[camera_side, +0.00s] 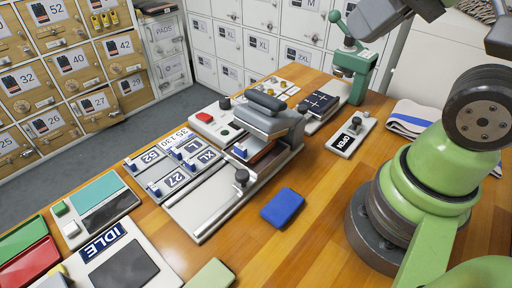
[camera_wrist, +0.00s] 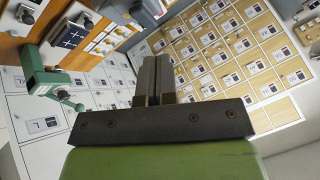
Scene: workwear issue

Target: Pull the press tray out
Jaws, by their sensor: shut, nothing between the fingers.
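The heat press (camera_side: 278,122) stands mid-bench in the side view, with its grey upper plate over a brown layer with a blue tab. A pale grey base with a metal rail (camera_side: 217,213) runs from under it toward the lower left. A dark round knob (camera_side: 241,177) stands on the rail side. I cannot tell how far the tray sits in. My gripper (camera_wrist: 156,62) is shut and empty in the wrist view, pointing toward lockers, away from the press. Its fingertips do not show in the side view.
A green hand press (camera_side: 355,68) stands at the back of the bench and shows in the wrist view (camera_wrist: 45,80). A blue pad (camera_side: 282,207) lies right of the rail. Number plates (camera_side: 172,160) lie left of it. An OPEN switch box (camera_side: 351,135) sits right.

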